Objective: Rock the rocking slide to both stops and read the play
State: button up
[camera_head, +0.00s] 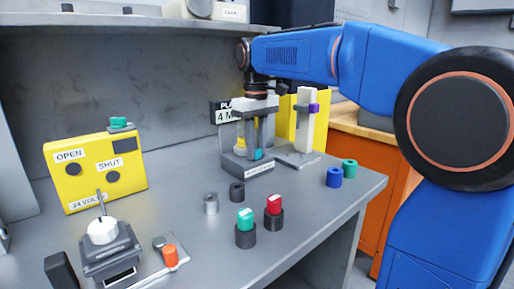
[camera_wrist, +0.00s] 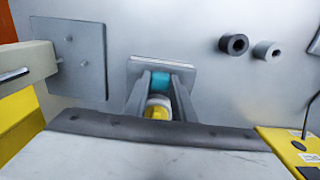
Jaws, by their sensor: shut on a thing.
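My gripper (camera_head: 257,149) points down over a grey fixture with a labelled base (camera_head: 238,168), at the back right of the bench. Its two grey fingers are shut on a small teal block (camera_head: 258,155), low over the base. In the wrist view the gripper's fingertips (camera_wrist: 160,86) stand either side of the teal block (camera_wrist: 160,78). I take this block for part of the rocking slide; the rest is hidden by the fingers. A yellow and white round part (camera_wrist: 157,108) shows between the fingers. A sign (camera_head: 223,112) behind shows "PLA" and "4 M", partly covered.
A yellow OPEN/SHUT box (camera_head: 95,172) stands at left. Grey rings, red- and teal-topped pieces (camera_head: 274,206) and blue and green rings (camera_head: 334,178) stand in front.

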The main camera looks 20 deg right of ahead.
jog(key=shift+a, duration=0.15)
jog(key=o, duration=1)
jog(key=shift+r, duration=0.1)
